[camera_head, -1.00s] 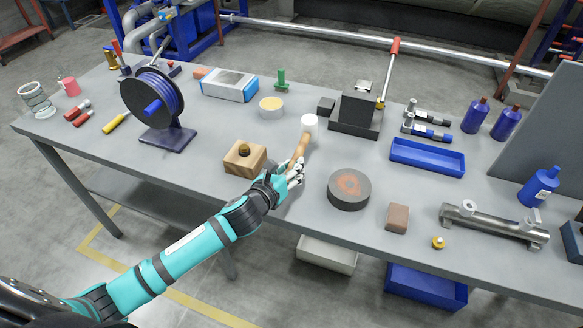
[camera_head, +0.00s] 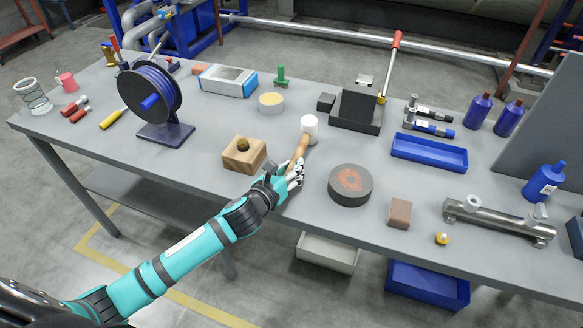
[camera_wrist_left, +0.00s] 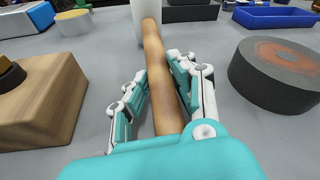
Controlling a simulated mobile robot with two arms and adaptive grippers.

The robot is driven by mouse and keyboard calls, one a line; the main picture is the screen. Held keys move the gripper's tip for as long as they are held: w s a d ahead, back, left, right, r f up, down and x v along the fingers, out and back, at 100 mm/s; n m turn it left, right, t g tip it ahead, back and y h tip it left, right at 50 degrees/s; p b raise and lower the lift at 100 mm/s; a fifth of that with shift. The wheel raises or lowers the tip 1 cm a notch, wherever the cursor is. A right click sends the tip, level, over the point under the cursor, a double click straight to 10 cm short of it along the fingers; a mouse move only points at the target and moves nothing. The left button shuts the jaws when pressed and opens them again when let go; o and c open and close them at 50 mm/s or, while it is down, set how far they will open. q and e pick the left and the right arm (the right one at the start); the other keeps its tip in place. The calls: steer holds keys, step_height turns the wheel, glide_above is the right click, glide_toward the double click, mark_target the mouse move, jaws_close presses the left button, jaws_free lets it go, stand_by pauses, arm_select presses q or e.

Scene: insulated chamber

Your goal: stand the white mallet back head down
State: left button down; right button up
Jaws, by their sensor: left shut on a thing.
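The white mallet has a white cylindrical head (camera_head: 309,126) and a light wooden handle (camera_head: 299,152). Its head is at the far end, and the handle slants back towards my arm. My left gripper (camera_head: 293,176) is shut on the handle near its rear end. In the left wrist view, the fingers (camera_wrist_left: 160,95) lie on both sides of the handle (camera_wrist_left: 157,65), and the head (camera_wrist_left: 147,18) is cut off by the top edge. I cannot tell whether the head touches the table. My right gripper is not in view.
A wooden block with a dark knob (camera_head: 243,155) stands left of the mallet and a dark round disc (camera_head: 350,185) stands right of it. A black block on a base (camera_head: 356,110) and a blue tray (camera_head: 429,153) are behind to the right. Grey tabletop (camera_head: 270,130) around the head is clear.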

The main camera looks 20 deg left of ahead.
arm_select(q)
steer(key=shift+f, duration=0.15)
steer(key=c, duration=1)
jaws_free()
steer(key=shift+c, duration=0.2)
steer(key=shift+f, duration=0.1)
